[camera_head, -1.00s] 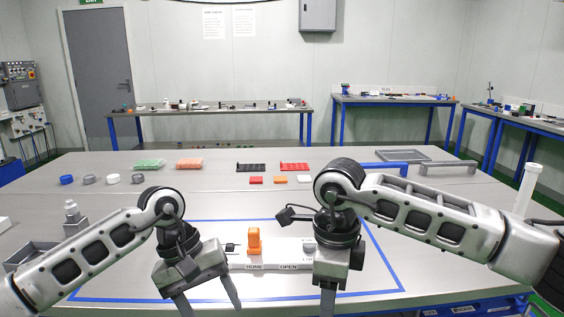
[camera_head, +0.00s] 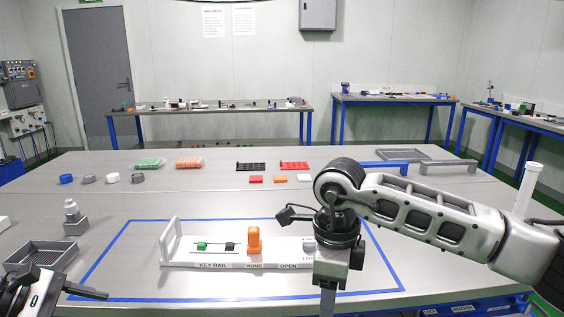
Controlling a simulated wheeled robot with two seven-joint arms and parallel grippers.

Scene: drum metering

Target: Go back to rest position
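The white fixture (camera_head: 220,264) lies inside the blue tape outline, with labels reading KEY RAIL, HOME and OPEN. Its orange upright part (camera_head: 254,241) stands above the HOME label. A green piece (camera_head: 202,246) and a dark piece sit on the strip at its left, by an upright grey handle. My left gripper (camera_head: 88,293) is at the lower left corner, mostly cut off by the picture edge; one dark finger shows, apart from the fixture. My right gripper (camera_head: 327,300) points down in front of the fixture's right end and hides it. Only one finger shows clearly.
A grey tray (camera_head: 42,256) and a stepped metal piece (camera_head: 74,218) stand at the left, near my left gripper. Coloured rings, bags, red and black racks and small blocks lie farther back. A white post (camera_head: 527,190) stands at the right. The tape area's left part is clear.

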